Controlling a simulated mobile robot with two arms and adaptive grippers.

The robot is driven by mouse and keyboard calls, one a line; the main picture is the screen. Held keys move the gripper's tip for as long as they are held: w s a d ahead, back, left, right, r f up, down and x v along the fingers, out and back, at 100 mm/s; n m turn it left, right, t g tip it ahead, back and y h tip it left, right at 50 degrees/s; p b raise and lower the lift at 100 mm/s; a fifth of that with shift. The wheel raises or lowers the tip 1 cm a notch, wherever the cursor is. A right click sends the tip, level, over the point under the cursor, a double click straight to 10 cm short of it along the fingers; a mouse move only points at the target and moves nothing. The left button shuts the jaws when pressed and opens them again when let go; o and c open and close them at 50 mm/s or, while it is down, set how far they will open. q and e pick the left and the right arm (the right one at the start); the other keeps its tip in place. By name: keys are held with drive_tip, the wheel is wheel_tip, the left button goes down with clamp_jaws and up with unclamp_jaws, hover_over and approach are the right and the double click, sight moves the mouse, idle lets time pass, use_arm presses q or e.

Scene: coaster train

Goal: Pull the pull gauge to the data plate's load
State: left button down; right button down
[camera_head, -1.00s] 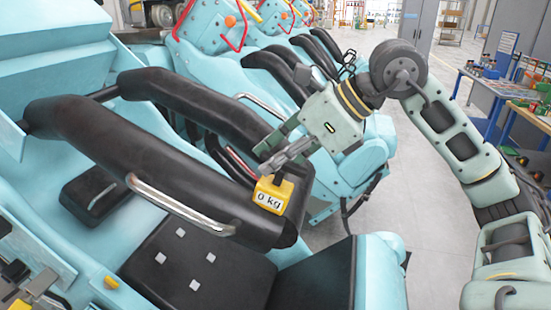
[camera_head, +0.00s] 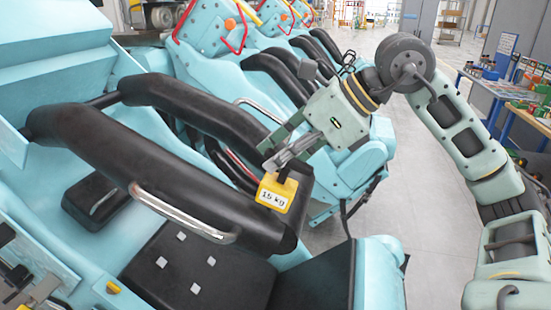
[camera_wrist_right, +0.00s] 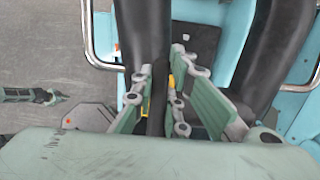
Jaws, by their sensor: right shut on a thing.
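The pull gauge (camera_head: 274,193) is a small yellow block with a white display that reads 15 kg in the head view. It sits at the right end of the black padded lap bar (camera_head: 160,165). My right gripper (camera_head: 275,165) is shut on the gauge's upper part from above and behind. In the right wrist view its fingers (camera_wrist_right: 158,88) stand on either side of a black bar, with slivers of yellow between them; most of the gauge is hidden there. I cannot make out a data plate.
A metal grab handle (camera_head: 182,213) is on the lap bar's front. Below is a black seat pad (camera_head: 195,270) with light square studs. Further turquoise seats with black bars stand behind. Grey floor (camera_head: 440,185) is open at the right, with a blue workbench (camera_head: 490,92) beyond.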

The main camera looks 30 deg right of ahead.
drive_tip(key=shift+d+r+p, duration=0.15)
drive_tip(key=shift+r, duration=0.6)
drive_tip(key=shift+d+r+p, duration=0.15)
drive_tip(key=shift+r, duration=0.55)
drive_tip(key=c, duration=2)
unclamp_jaws()
drive_tip(key=shift+s, duration=0.1)
drive_tip(key=shift+o, duration=1.4)
drive_tip(key=shift+s, duration=0.25)
drive_tip(key=shift+f, duration=0.15)
drive_tip(key=shift+w, duration=0.1)
drive_tip(key=shift+d, duration=0.1)
drive_tip(key=v, duration=1.2)
